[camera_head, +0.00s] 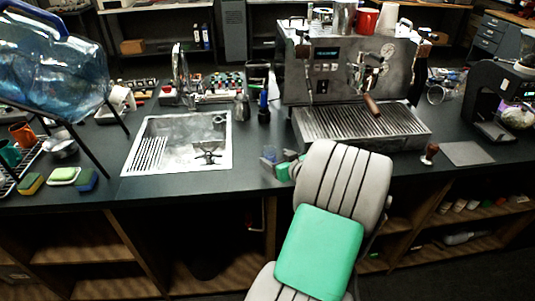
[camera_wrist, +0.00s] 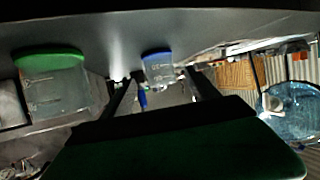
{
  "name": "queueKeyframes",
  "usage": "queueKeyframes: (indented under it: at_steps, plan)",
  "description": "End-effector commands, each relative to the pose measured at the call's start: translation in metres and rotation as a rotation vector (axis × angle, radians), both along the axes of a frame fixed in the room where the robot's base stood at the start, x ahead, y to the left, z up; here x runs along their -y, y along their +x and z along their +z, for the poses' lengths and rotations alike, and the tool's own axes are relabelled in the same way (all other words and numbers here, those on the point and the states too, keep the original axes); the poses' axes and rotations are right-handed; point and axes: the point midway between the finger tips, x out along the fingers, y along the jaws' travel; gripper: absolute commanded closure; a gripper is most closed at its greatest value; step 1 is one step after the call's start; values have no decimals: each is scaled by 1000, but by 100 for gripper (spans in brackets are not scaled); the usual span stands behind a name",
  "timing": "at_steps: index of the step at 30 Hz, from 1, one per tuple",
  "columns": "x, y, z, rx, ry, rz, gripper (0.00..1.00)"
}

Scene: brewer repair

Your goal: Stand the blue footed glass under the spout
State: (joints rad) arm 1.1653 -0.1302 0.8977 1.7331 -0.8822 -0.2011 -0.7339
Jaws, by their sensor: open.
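In the wrist view, which is upside down, the blue footed glass (camera_wrist: 158,68) stands on the counter, clear with a blue foot. My open gripper (camera_wrist: 163,76) points at it, and the glass shows between the fingertips; I cannot tell how far beyond them it is. In the head view the glass (camera_head: 269,154) is a small bluish shape at the counter's front edge, left of my arm.
A clear green-footed glass (camera_wrist: 52,85) stands near the blue one; it also shows in the head view (camera_head: 283,171). A sink (camera_head: 180,145) lies left. A large blue water bottle (camera_head: 55,70) sits on a stand at far left. A tamper (camera_head: 430,153) stands right of the tray.

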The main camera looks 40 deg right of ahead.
Motion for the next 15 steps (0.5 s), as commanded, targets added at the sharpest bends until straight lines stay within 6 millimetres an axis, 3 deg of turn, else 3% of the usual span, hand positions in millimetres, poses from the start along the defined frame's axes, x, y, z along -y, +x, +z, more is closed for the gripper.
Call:
queueKeyframes:
  at_steps: [9,15]
  plan:
    - [10,45,-19,-3,2,5,31]
    - [12,48,-22,-3,2,0,31]
